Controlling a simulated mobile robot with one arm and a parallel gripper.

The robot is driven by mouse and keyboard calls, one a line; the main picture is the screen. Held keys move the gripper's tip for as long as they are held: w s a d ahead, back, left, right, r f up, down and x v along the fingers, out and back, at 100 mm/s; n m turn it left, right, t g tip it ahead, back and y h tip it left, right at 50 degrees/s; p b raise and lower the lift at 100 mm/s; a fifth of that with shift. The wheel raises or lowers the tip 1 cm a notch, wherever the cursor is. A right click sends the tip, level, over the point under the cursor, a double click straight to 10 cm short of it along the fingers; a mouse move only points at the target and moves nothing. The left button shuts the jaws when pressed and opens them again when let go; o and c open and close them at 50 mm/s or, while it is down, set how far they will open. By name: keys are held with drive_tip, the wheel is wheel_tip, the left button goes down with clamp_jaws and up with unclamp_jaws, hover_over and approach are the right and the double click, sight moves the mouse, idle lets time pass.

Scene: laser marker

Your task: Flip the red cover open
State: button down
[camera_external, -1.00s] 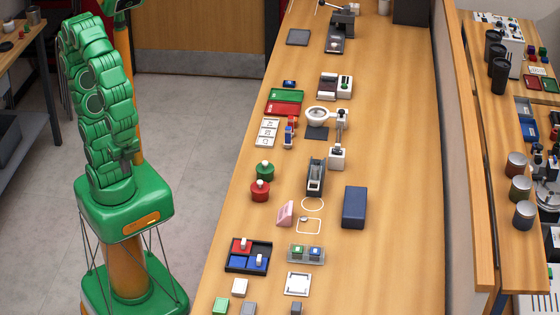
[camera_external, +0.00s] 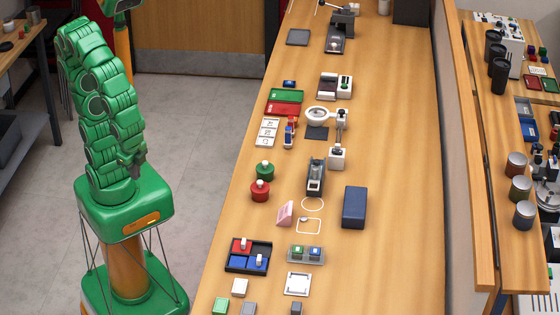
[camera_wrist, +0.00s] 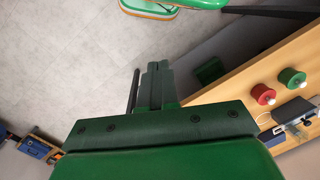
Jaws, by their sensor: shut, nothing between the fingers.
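My gripper (camera_external: 134,168) is folded close to my arm above my base, left of the bench and well away from everything on it. Its dark fingers are together in the wrist view (camera_wrist: 156,82), with nothing between them. Several red items lie on the bench, and I cannot tell which is the red cover. A red panel (camera_external: 238,246) sits in a black tray (camera_external: 228,266) beside blue panels. A flat red piece (camera_external: 284,109) lies against a green one (camera_external: 287,95). A small red-and-blue item (camera_external: 290,130) stands near it.
A red knobbed pot (camera_external: 260,191) and a green one (camera_external: 265,172) stand on the bench (camera_external: 390,130); the wrist view shows the red pot (camera_wrist: 263,95) and green pot (camera_wrist: 291,79) too. A dark blue box (camera_external: 354,207) lies right of them. Floor is open between my base and the bench.

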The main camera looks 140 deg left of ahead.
drive_tip(key=w+a+f+n+y, duration=0.3)
drive_tip(key=w+a+n, duration=0.2)
drive_tip(key=w+n, duration=0.6)
drive_tip(key=n+t+y, duration=0.2)
drive_tip(key=n+y, duration=0.2)
drive_tip(key=n, duration=0.7)
approach(233, 248)
drive_tip(key=shift+s+d+r, duration=0.65)
drive_tip(key=shift+s+r, duration=0.15)
drive_tip(key=shift+r, duration=0.2)
drive_tip(key=shift+s+d+r, duration=0.6)
drive_tip(key=shift+s+r, duration=0.25)
drive_tip(key=shift+r, duration=0.1)
drive_tip(key=x, duration=0.7)
drive_tip(key=w+x, duration=0.1)
drive_tip(key=x, duration=0.2)
drive_tip(key=shift+a, duration=0.3)
drive_tip(key=shift+w+a, duration=1)
drive_tip(key=shift+w, duration=0.05)
